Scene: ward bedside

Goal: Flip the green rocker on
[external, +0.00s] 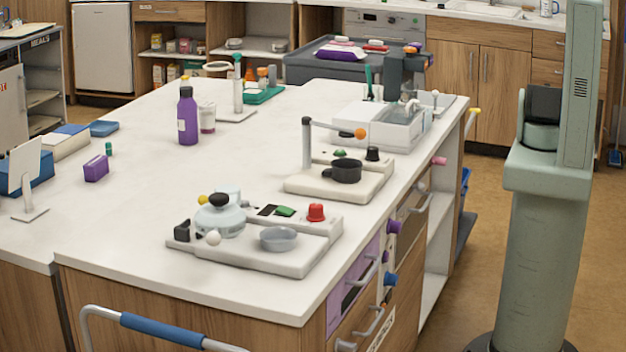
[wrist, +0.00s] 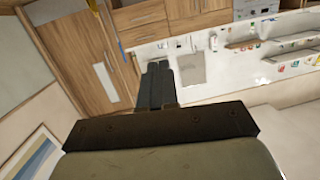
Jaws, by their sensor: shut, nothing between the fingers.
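A small green rocker (external: 285,211) is set in the back ledge of the nearest pale bench unit (external: 301,257), in the external view. A black rocker (external: 267,210) is just left of it and a red knob (external: 316,212) is to its right. The green rocker's tilt is too small to read. In the wrist view my gripper (wrist: 160,86) has its two dark fingers together, with nothing held. It faces wooden cupboards and a far counter, away from the rocker, which is not in that view. I cannot make out the fingers in the external view.
The nearest unit also carries a kettle-like vessel (external: 220,216) and a grey bowl (external: 279,239). Behind it, a second unit (external: 369,185) has a black pot and a swing arm (external: 336,128). A purple bottle (external: 188,116) stands farther back. The white bench top is clear around the front unit.

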